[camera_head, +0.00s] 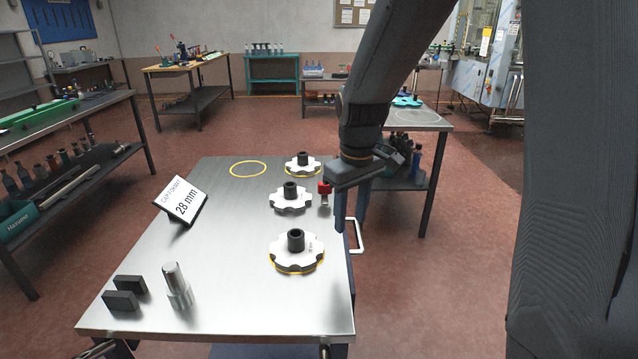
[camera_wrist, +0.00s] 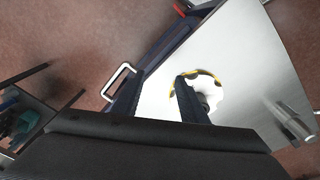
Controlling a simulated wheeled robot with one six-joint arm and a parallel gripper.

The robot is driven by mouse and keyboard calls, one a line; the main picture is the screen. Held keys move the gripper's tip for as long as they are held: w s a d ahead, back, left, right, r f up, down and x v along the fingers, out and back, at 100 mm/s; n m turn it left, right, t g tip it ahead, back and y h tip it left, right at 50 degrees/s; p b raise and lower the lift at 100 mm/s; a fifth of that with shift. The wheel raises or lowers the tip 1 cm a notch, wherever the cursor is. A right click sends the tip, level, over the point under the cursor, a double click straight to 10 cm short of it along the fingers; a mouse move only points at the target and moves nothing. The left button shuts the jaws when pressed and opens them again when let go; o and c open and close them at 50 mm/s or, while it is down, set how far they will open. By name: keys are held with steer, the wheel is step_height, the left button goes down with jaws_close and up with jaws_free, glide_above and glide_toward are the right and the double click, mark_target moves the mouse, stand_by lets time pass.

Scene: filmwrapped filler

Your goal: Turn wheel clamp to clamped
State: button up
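A small red part (camera_head: 324,188) with a metal piece below it stands at the table's right edge, beside the middle wheel; it may be the wheel clamp, but its setting cannot be told. Three white notched wheels with black hubs lie in a row: near (camera_head: 297,257), middle (camera_head: 291,201) and far (camera_head: 303,167). My gripper (camera_head: 350,212) hangs fingers-down by the table's right edge, right of the wheels. In the wrist view my gripper (camera_wrist: 158,82) has its fingers apart with nothing between them. The right finger partly covers a wheel (camera_wrist: 212,82).
The steel table (camera_head: 220,270) holds a "28 mm" sign (camera_head: 181,199), two black blocks (camera_head: 125,292) and a metal pin (camera_head: 178,287). A yellow ring (camera_head: 248,169) marks an empty spot. A white handle (camera_head: 355,236) sticks out from the table's right side.

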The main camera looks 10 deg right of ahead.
mark_target(325, 193)
steer(key=w+r+n+b, duration=0.1)
steer(key=w+n, duration=0.2)
steer(key=w, duration=0.5)
steer(key=w+r+n+b, duration=0.1)
steer(key=w+n, duration=0.3)
steer(key=w, duration=0.4)
steer(key=w+r+n+g+b, duration=0.1)
steer(key=w+n, duration=0.2)
steer(key=w, duration=0.5)
steer(key=shift+a+r+n, duration=0.15)
steer(key=shift+a+n, duration=0.05)
steer(key=shift+n, duration=0.2)
steer(key=shift+w, duration=0.1)
steer(key=shift+f+p, duration=0.75)
steer(key=shift+f, duration=3)
jaws_close()
